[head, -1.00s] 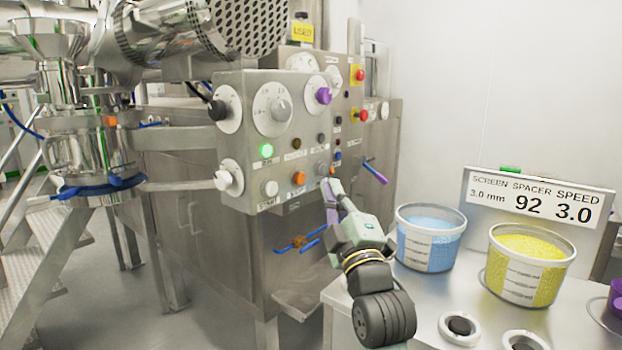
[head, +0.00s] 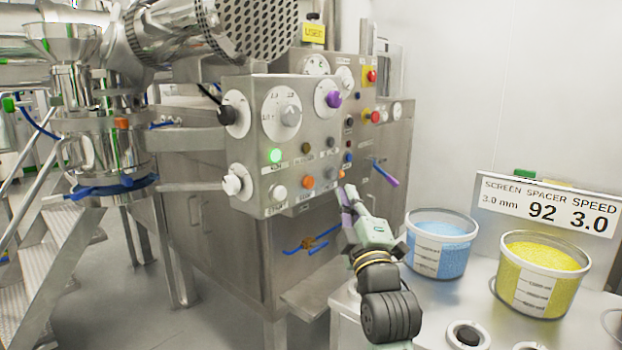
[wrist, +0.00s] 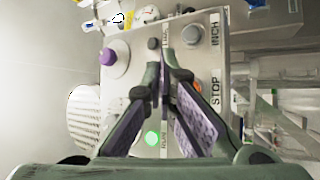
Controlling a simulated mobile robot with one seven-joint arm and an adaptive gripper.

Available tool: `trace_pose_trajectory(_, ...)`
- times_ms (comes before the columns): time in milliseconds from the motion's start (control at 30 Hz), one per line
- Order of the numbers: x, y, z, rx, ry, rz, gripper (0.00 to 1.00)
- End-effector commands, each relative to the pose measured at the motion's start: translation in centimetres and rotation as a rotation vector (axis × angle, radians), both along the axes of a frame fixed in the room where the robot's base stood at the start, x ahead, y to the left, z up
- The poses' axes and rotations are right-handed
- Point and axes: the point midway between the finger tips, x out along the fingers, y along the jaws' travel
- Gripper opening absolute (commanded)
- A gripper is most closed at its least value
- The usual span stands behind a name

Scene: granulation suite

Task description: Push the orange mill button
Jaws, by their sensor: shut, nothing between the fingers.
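The orange button (head: 308,182) sits in the lower row of the steel control panel (head: 245,135), between a white button (head: 278,193) and a grey one (head: 332,174). A smaller orange spot (head: 341,174) shows at the panel's right side. My gripper (head: 347,190) is shut and empty, its tips right of the orange button in the head view. Whether the tips touch the panel cannot be told. In the wrist view my gripper (wrist: 164,65) points at the panel, and the orange button (wrist: 196,86) is partly hidden behind a finger, near the STOP label.
A green lit button (head: 274,156) and a purple knob (head: 333,99) are on the same panel. Red buttons (head: 375,117) are farther back. A blue-filled tub (head: 438,262) and a yellow-filled tub (head: 543,285) stand on the bench to the right, near my arm.

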Motion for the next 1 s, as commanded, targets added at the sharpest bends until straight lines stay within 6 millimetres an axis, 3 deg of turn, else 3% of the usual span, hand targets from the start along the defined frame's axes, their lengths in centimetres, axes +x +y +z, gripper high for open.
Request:
trace_pose_trajectory(200, 1.8, 2.6, 0.1, 0.0, 0.001, 0.002, 0.0)
trace_pose_trajectory(400, 2.9, 3.9, 0.0, 0.001, 0.0, 0.0, 0.0)
trace_pose_trajectory(1000, 3.2, 4.3, 0.0, 0.001, 0.0, -0.001, 0.0)
